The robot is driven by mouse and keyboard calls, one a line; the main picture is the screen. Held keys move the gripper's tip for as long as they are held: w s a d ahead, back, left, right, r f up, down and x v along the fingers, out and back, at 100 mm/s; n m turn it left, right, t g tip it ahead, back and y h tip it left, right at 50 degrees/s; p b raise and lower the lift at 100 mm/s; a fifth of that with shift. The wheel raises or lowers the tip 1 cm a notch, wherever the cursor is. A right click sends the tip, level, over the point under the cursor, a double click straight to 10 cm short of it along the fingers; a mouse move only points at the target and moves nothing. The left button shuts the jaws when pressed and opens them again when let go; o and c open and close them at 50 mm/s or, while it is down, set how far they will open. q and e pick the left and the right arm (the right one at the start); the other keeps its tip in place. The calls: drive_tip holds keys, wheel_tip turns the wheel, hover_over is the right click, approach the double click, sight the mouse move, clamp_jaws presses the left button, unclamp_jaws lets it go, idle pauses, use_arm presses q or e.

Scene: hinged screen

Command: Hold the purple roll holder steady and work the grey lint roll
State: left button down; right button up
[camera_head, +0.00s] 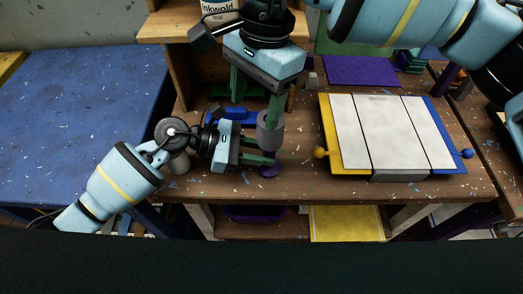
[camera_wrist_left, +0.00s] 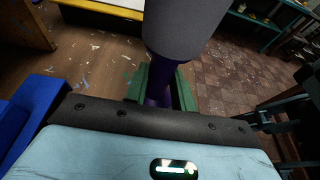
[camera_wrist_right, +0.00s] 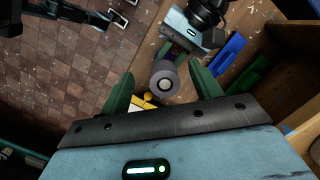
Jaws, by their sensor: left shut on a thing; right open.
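The grey lint roll (camera_head: 270,132) stands upright on the purple roll holder (camera_head: 268,172), near the front edge of the brown table. My left gripper (camera_head: 266,157) is shut on the holder's purple post (camera_wrist_left: 158,92), just below the roll. The roll (camera_wrist_left: 185,28) hides the upper part of the post in the left wrist view. My right gripper (camera_head: 256,108) points down from above, open and empty. In the right wrist view the roll's end (camera_wrist_right: 165,84) shows between the green fingers, seemingly beyond their tips. I cannot tell whether a finger touches it.
A folding screen with white panels (camera_head: 392,130), yellow and blue sides and end knobs lies to the right. A blue block (camera_head: 238,115) sits behind my left gripper. A wooden shelf (camera_head: 167,30) stands behind. A purple mat (camera_head: 362,70) lies farther back.

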drive_tip(key=shift+t+h, duration=0.6)
drive_tip(key=shift+h, duration=0.1)
drive_tip(key=w+d+r, duration=0.2)
drive_tip(key=shift+w+d+r, duration=0.2)
drive_tip(key=shift+w+d, duration=0.05)
drive_tip(key=shift+d, duration=0.15)
drive_tip(key=shift+f, duration=0.1)
